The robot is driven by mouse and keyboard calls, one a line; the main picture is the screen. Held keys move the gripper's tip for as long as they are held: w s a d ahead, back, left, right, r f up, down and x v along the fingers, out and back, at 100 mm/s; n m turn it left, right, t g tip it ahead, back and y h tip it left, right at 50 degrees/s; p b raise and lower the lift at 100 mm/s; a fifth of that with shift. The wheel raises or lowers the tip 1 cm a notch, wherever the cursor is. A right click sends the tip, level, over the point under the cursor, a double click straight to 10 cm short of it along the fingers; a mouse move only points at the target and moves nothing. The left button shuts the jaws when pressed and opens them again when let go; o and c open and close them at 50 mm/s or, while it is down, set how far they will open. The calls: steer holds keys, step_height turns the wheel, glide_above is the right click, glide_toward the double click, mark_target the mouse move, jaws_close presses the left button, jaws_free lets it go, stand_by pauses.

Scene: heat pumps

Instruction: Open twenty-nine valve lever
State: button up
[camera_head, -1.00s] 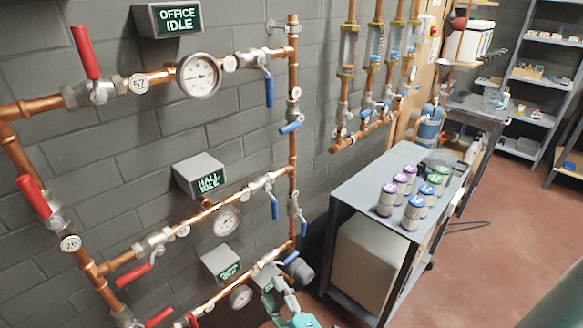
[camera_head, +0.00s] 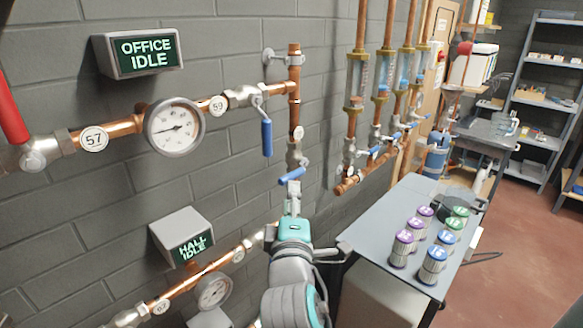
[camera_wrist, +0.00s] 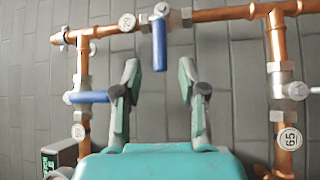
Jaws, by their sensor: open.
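A blue valve lever (camera_head: 291,177) sits on the vertical copper pipe at the wall and lies crosswise to it. Its small round tag (camera_head: 298,133) is above it; the number is too small to read surely. In the wrist view the same lever (camera_wrist: 160,47) points down toward my gripper, below a tag (camera_wrist: 127,22) that may read 29. My gripper (camera_head: 293,188) is open in front of the lever. In the wrist view the lever's free end lies between the two fingertips (camera_wrist: 158,68); I cannot tell how far beyond them, or whether they touch.
A blue lever (camera_head: 267,137) hangs beside tag 59, and shows left of my fingers in the wrist view (camera_wrist: 88,97). A gauge (camera_head: 174,127) and signs OFFICE IDLE (camera_head: 138,54) and HALL IDLE (camera_head: 182,236) are left. A grey cart (camera_head: 400,215) with several canisters stands right.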

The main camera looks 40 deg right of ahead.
mark_target(295, 172)
steer(key=x, duration=1)
jaws_close()
